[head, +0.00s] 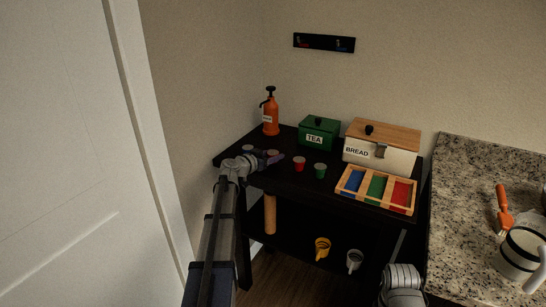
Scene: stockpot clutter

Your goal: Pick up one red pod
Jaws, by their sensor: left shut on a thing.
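A red pod (299,163) with a pale lid stands on the dark table, just right of my left gripper. A green pod (320,170) stands to its right. Another pod (248,148) with a pale lid stands behind my left wrist; its colour is hard to tell. My left gripper (274,157) is low at the table top and shut on a small pod (272,153), mostly hidden by the fingers; its colour is unclear, perhaps reddish. A wooden tray (340,187) with blue, green and red compartments lies at the table's right front.
An orange spray bottle (271,115), a green TEA box (318,134) and a BREAD box (380,150) stand along the back. Yellow (322,247) and white (354,260) mugs are on the lower shelf. A granite counter (465,190) is at right.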

